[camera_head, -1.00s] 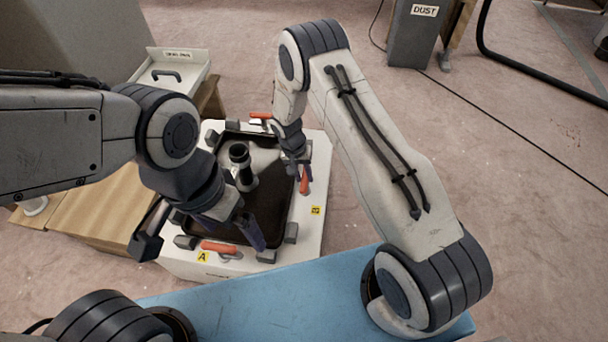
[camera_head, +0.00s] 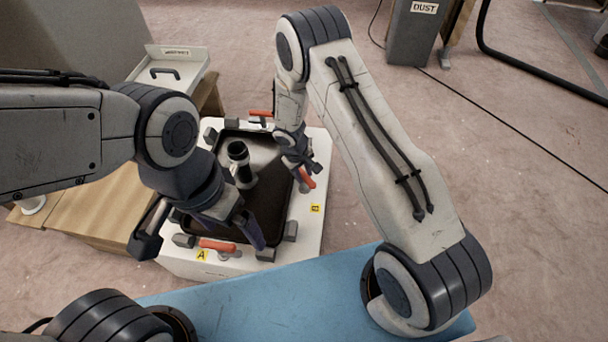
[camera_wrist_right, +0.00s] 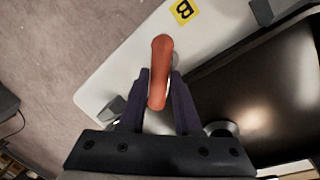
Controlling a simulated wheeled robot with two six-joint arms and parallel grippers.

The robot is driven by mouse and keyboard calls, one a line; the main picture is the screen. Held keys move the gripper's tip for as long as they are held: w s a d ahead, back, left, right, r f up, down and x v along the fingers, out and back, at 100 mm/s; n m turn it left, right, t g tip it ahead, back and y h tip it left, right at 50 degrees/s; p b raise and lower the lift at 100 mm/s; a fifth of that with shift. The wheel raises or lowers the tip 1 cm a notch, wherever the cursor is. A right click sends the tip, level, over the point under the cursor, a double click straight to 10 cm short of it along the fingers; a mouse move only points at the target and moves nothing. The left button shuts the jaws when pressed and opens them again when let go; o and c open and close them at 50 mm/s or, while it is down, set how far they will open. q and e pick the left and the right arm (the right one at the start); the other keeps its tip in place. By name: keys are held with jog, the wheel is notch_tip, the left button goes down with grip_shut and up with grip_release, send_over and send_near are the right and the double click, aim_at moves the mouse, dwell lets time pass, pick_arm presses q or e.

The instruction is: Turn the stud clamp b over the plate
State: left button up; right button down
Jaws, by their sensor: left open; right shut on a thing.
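Stud clamp b, with its orange handle (camera_head: 306,177), stands on the right rim of the white fixture (camera_head: 306,237), near the yellow B label (camera_head: 315,208). My right gripper (camera_head: 304,168) is shut on that handle. In the right wrist view the orange handle (camera_wrist_right: 160,72) lies between the two dark fingers (camera_wrist_right: 158,100), with the B label (camera_wrist_right: 183,10) beyond it. The dark plate (camera_head: 262,205) lies in the fixture, with a dark and pale cylinder (camera_head: 241,165) standing on it. My left gripper (camera_head: 250,228) is open over the plate's near left part.
Another orange handle (camera_head: 217,245) sits by the A label (camera_head: 201,255) at the near rim, and one more (camera_head: 261,113) at the far rim. Grey blocks (camera_head: 291,231) line the plate. A white tray (camera_head: 190,62) stands behind left.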

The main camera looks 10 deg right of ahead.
jog(key=n+b, duration=0.1)
jog(key=n, duration=0.2)
jog(key=n+b, duration=0.1)
jog(key=shift+s+d+f+t+b, duration=0.1)
jog(key=shift+d+t+b, duration=0.2)
jog(key=shift+t, duration=0.1)
jog(key=n+y+b, duration=0.1)
jog(key=n, duration=0.3)
jog(key=shift+d+n, duration=0.1)
jog(key=shift+n, duration=0.2)
jog(key=c, duration=0.7)
grip_release()
jog(key=shift+o, duration=0.2)
notch_tip(320, 180, up, 10)
jog(key=s+a+p, duration=0.1)
jog(key=s+p, duration=0.1)
jog(key=p, duration=0.4)
jog(key=shift+r, duration=0.25)
